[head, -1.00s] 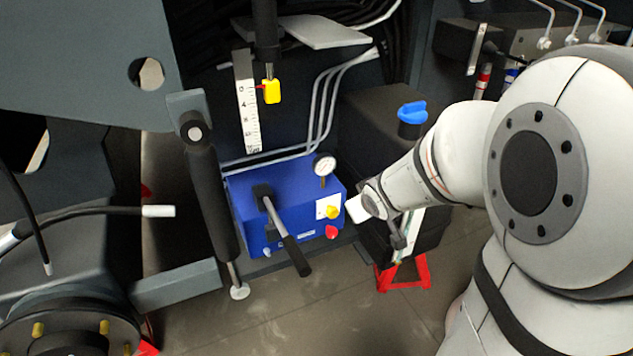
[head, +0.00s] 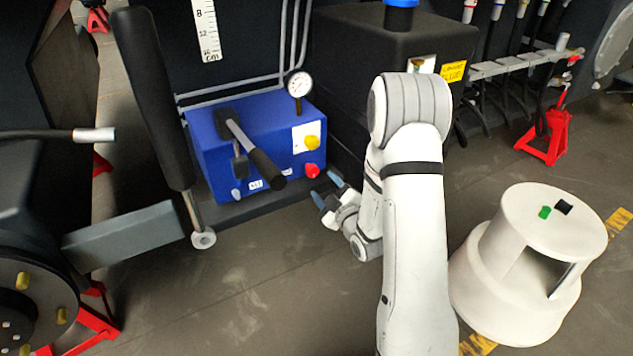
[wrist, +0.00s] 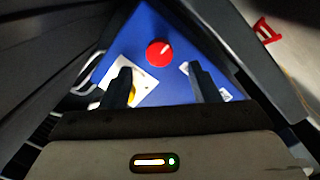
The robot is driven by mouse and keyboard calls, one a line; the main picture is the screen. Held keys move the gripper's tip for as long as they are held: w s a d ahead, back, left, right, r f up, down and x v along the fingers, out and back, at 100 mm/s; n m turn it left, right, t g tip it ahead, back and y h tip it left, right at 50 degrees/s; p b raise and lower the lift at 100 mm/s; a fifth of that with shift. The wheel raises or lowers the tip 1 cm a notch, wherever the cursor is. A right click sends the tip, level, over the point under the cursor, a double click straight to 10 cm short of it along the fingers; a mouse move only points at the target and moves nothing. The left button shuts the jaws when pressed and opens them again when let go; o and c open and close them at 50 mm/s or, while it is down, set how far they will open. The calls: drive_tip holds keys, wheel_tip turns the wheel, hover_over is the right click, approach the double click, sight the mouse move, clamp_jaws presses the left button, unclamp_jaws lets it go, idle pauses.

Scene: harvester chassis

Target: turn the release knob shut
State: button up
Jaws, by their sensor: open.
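A blue pump unit (head: 215,150) carries a red knob (head: 312,170) low on its front, and a yellow knob (head: 312,142) on a white plate above it. No readable label shows which is the release knob. In the wrist view the red knob (wrist: 158,53) has a pale pointer mark and lies beyond and between the fingertips. The yellow knob is mostly hidden there behind the left finger. My gripper (head: 327,189) is open and empty, just right of and below the red knob, apart from it. Its two dark fingers (wrist: 158,82) point at the blue face.
A black-gripped lever (head: 255,155) juts out from the pump, and a dial gauge (head: 299,85) stands on top. A dark cylinder (head: 155,95) is at left. A white step stool (head: 530,260) stands at right. The floor in front of the pump is clear.

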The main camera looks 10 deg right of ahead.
sight(314, 173)
drive_tip(key=b+x, duration=0.1)
drive_tip(key=x, duration=0.5)
drive_tip(key=shift+w+a+b, duration=0.1)
drive_tip(key=shift+w+b, duration=0.25)
drive_tip(key=shift+c, duration=0.6)
